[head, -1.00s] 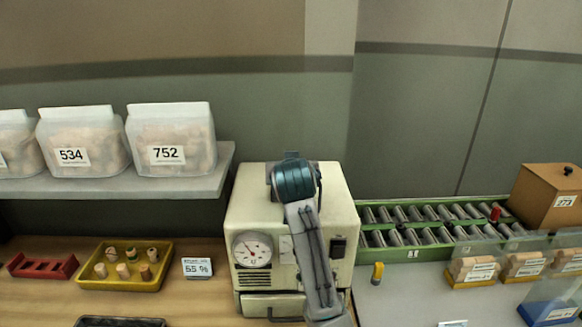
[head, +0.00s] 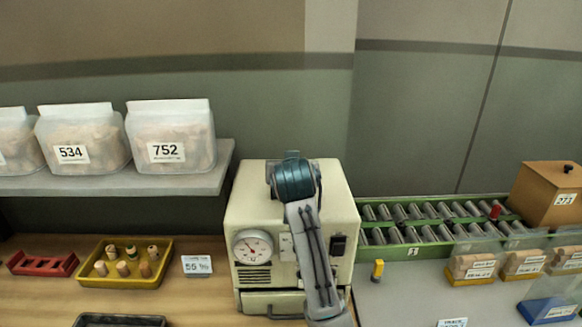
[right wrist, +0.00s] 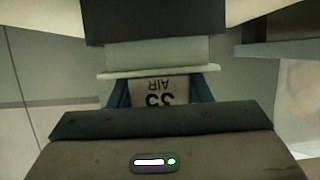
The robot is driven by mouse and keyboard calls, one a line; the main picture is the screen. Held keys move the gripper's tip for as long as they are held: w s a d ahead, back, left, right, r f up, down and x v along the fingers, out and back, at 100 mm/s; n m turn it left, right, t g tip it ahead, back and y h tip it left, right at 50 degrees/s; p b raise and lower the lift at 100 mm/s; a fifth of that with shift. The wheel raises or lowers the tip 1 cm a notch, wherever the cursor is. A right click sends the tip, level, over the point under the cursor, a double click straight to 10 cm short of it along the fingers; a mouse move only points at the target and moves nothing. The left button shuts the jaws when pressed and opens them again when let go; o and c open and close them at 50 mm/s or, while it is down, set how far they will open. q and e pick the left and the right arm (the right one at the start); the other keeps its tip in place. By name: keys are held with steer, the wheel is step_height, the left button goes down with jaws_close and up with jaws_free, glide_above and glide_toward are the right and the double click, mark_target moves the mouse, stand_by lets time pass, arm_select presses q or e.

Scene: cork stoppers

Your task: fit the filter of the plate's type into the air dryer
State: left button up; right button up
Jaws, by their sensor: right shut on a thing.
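The air dryer (head: 250,207) is a cream box with a round gauge, a dark switch and a front drawer, in the middle of the head view. My right arm stands in front of it and covers part of its front and top. My right gripper (right wrist: 163,88) shows in the right wrist view, its blue fingers shut on a filter (right wrist: 150,54). The filter's tab reads "AIR 35", upside down in the picture. Its grey body points to a dark area by cream surfaces; I cannot tell whether it is inserted. My left gripper is not in view.
A yellow tray (head: 100,282) with several corks, a red rack (head: 42,263) and a "55 %" card (head: 196,265) are left of the dryer. A shelf (head: 120,187) with labelled bags hangs above. A green roller conveyor (head: 440,248) and a brown box (head: 548,195) are right.

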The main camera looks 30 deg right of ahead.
steer(key=shift+f+b, duration=0.4)
steer(key=shift+f, duration=0.5)
steer(key=o, duration=1)
steer(key=shift+o, duration=0.2)
steer(key=b+v, duration=0.3)
steer(key=v, duration=0.6)
steer(key=shift+s+a, duration=0.15)
steer(key=shift+s, duration=0.05)
steer(key=shift+s+a+r, duration=0.2)
steer(key=shift+s+r, duration=0.15)
steer(key=shift+s, duration=0.25)
